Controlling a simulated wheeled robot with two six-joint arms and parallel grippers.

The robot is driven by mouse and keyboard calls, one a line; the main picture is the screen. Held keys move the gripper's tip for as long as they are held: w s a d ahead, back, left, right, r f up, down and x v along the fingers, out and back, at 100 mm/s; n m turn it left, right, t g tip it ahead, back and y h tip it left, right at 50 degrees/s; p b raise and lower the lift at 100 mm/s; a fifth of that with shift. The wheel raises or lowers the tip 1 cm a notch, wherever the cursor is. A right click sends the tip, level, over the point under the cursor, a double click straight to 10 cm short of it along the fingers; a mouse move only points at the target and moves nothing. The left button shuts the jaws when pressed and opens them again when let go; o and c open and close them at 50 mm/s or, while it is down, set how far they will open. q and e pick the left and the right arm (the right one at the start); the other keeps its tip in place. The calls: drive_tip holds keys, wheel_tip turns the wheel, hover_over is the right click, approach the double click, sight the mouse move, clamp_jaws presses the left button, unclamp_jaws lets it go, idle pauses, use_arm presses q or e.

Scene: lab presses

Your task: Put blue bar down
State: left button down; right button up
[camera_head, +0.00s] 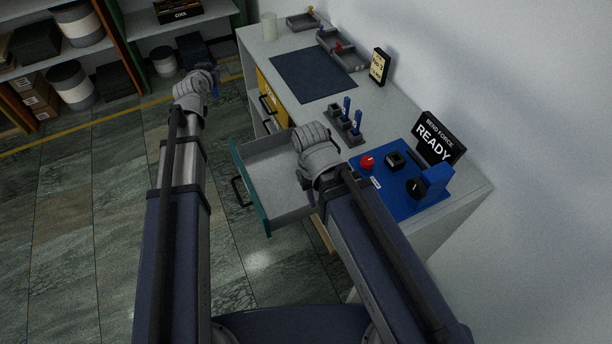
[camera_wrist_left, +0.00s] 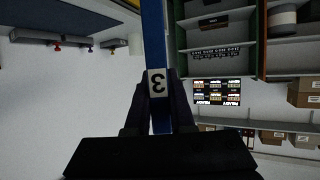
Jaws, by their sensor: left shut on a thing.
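My left gripper (camera_head: 211,78) is out over the floor, left of the bench. In the left wrist view my left gripper (camera_wrist_left: 159,105) is shut on a blue bar (camera_wrist_left: 153,40) with a white label reading 3. In the head view only a bit of blue shows beside that gripper. A dark rack (camera_head: 342,127) on the bench holds upright blue bars (camera_head: 357,118). My right gripper is over the open drawer; its fingers are hidden behind its wrist.
The open drawer (camera_head: 270,165) juts out from the bench. A blue press (camera_head: 430,185) with a red button (camera_head: 367,162) stands by a READY sign (camera_head: 437,140). A dark mat (camera_head: 313,74) lies bare, with grey trays (camera_head: 342,50) behind. Shelves (camera_head: 95,45) stand at far left.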

use_arm(q)
drive_tip(key=s+d+f+m+h+b, duration=0.1)
drive_tip(key=s+d+f+h+b, duration=0.1)
drive_tip(key=s+d+f+b, duration=0.45)
drive_tip(key=s+d+f+m+g+h+b, duration=0.1)
drive_tip(key=s+d+f+m+b, duration=0.15)
drive_tip(key=d, duration=0.75)
drive_tip(key=s+d+f+m+h+b, duration=0.1)
drive_tip(key=s+d+f+h+b, duration=0.1)
drive_tip(key=s+d+f+b, duration=0.5)
drive_tip(key=shift+n, duration=0.25)
drive_tip(key=f+b, duration=0.4)
drive_tip(key=w+f+b, duration=0.1)
drive_tip(key=f+b, duration=0.3)
drive_tip(key=w+f+b, duration=0.1)
drive_tip(key=f+b, duration=0.3)
drive_tip(key=shift+d+f+b, duration=0.35)
drive_tip(key=shift+f+b, duration=0.05)
drive_tip(key=shift+w+r, duration=0.1)
drive_tip(key=shift+w, duration=0.05)
drive_tip(key=shift+w+d, duration=0.2)
drive_tip(key=shift+w, duration=0.15)
drive_tip(key=w, duration=0.1)
drive_tip(key=w+d, duration=0.1)
drive_tip(key=shift+w, duration=0.35)
drive_tip(key=shift+w+d+f+b, duration=0.1)
drive_tip(key=shift+f+b, duration=0.3)
drive_tip(key=shift+f, duration=0.35)
drive_tip(key=shift+r, duration=0.15)
